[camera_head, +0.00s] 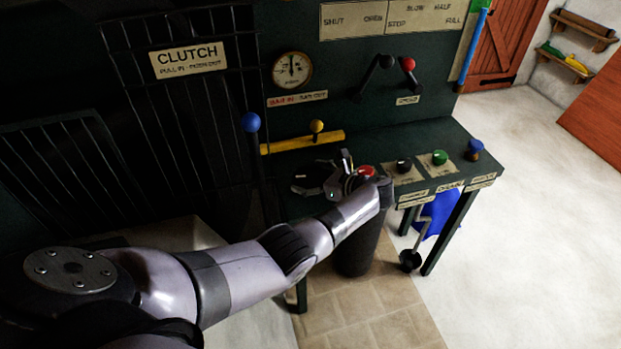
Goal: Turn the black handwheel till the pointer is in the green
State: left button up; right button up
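The black handwheel (306,181) lies on the green desk, its right side hidden by my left gripper. My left gripper (338,176) reaches in from the right side of the wheel, with its fingers at the rim. Whether the fingers are closed on the rim is too small to tell. A round dial (292,71) with a pale face is on the panel above. Its dark pointer looks near upright; I cannot make out a green zone. My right gripper is not in view.
A red button (366,171) is close beside my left gripper. A black knob (404,165), a green knob (439,158) and a blue knob (475,147) stand farther right. Behind are a yellow bar (302,142) and a blue-balled lever (250,122). Open floor lies right.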

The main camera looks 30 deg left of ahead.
pick_arm(q)
jog(key=o, duration=0.4)
jog(key=v, duration=1.2)
dwell(0.3)
